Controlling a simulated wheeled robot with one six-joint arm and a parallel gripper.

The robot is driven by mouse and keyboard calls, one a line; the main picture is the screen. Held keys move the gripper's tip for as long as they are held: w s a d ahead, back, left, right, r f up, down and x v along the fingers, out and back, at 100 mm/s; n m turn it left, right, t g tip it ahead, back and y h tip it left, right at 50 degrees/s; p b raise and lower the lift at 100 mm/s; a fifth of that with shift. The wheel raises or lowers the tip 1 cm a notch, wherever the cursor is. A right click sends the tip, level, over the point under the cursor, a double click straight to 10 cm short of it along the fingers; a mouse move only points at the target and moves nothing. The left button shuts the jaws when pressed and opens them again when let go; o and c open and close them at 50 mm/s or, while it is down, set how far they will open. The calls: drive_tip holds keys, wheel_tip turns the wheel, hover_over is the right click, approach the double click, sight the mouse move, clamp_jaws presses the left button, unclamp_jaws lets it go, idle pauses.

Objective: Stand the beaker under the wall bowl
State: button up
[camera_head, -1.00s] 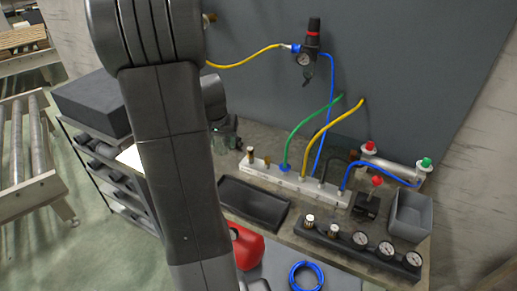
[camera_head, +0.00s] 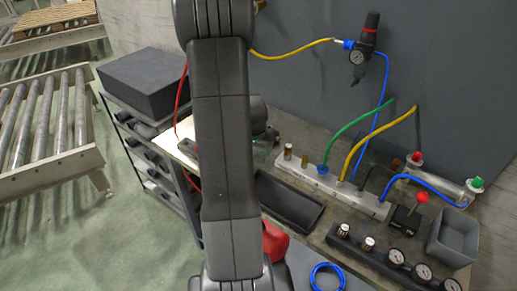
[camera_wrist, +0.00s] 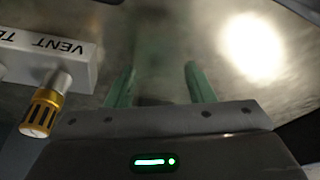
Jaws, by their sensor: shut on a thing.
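The beaker is a faint, clear shape (camera_wrist: 158,55) between my gripper's two green fingers (camera_wrist: 160,88) in the wrist view. My gripper is shut on it. In the head view, my gripper (camera_head: 263,150) is partly hidden behind my arm, just left of the white manifold's left end. The beaker's outline is too faint there to tell whether it touches the bench. The wall bowl (camera_head: 356,75) hangs under the black regulator (camera_head: 367,38) with a gauge, on the grey wall. It is up and to the right of my gripper.
The white manifold (camera_head: 328,183), with brass fittings and green, yellow and blue hoses, runs along the bench. A black tray (camera_head: 288,203) lies in front. Gauges (camera_head: 396,256), a red-knobbed valve (camera_head: 408,213) and a grey bin (camera_head: 453,238) stand right. A red object (camera_head: 274,241) is partly hidden.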

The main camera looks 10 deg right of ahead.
drive_tip(key=shift+f, duration=0.2)
drive_tip(key=o, duration=1)
drive_tip(key=shift+c, duration=0.2)
drive_tip(key=shift+r, duration=0.2)
